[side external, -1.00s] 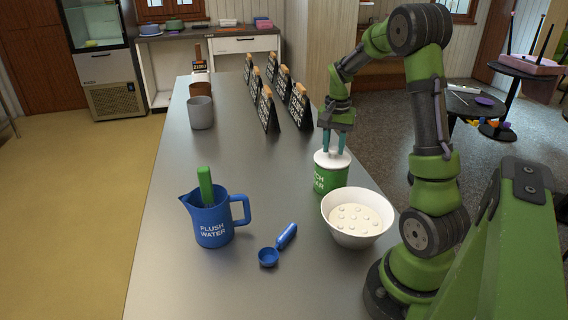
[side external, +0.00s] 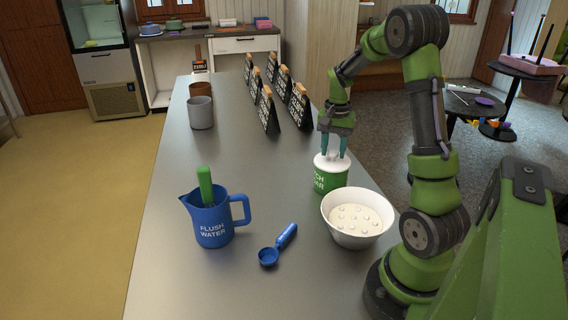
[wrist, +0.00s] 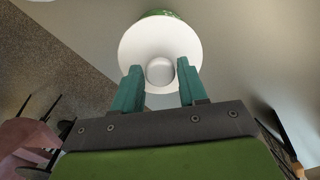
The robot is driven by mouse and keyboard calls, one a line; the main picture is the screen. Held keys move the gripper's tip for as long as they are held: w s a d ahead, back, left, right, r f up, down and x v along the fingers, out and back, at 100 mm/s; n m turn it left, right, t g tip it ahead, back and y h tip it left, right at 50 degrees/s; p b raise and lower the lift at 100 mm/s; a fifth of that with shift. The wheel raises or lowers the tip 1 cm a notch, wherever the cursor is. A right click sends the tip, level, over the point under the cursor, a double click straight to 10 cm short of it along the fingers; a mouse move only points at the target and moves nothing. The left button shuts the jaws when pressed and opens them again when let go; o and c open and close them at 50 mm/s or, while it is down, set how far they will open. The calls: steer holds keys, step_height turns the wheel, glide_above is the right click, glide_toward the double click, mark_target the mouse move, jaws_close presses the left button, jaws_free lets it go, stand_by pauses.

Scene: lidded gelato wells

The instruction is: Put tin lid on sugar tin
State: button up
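A white lid (side external: 331,162) with a round knob lies on top of a green tin (side external: 330,181) with white lettering. The lettering is only partly readable, and I cannot read the word sugar on it. My gripper (side external: 334,153) points down over the lid. In the wrist view, the lid (wrist: 159,38) is a white disc with its knob (wrist: 159,71) between my two teal fingers. My gripper (wrist: 159,66) is open, with a gap between each finger and the knob. The green tin (wrist: 160,13) shows only as a sliver past the lid's edge.
A white bowl (side external: 341,228) of pale contents stands just in front of the tin. A blue jug (side external: 212,222) with a green handle in it and a blue scoop (side external: 270,256) are to the left. Several black signs (side external: 268,112) and a grey cup (side external: 201,112) stand farther back.

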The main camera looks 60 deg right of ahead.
steer(key=o, duration=0.6)
steer(key=shift+r, duration=4.05)
steer(key=shift+f, duration=0.25)
steer(key=s+a+r+n+t, duration=0.2)
steer(key=a+n, duration=0.1)
steer(key=a, duration=0.7)
steer(key=s+a+r+n+t+y, duration=0.1)
steer(key=a+n, duration=0.3)
steer(key=a, duration=0.6)
steer(key=s+a+r+n+t+y, duration=0.1)
steer(key=s+a+r+n+t, duration=0.2)
steer(key=a, duration=0.7)
steer(key=shift+s+n+t, duration=0.1)
steer(key=shift+n+t, duration=0.4)
steer(key=shift+t, duration=0.1)
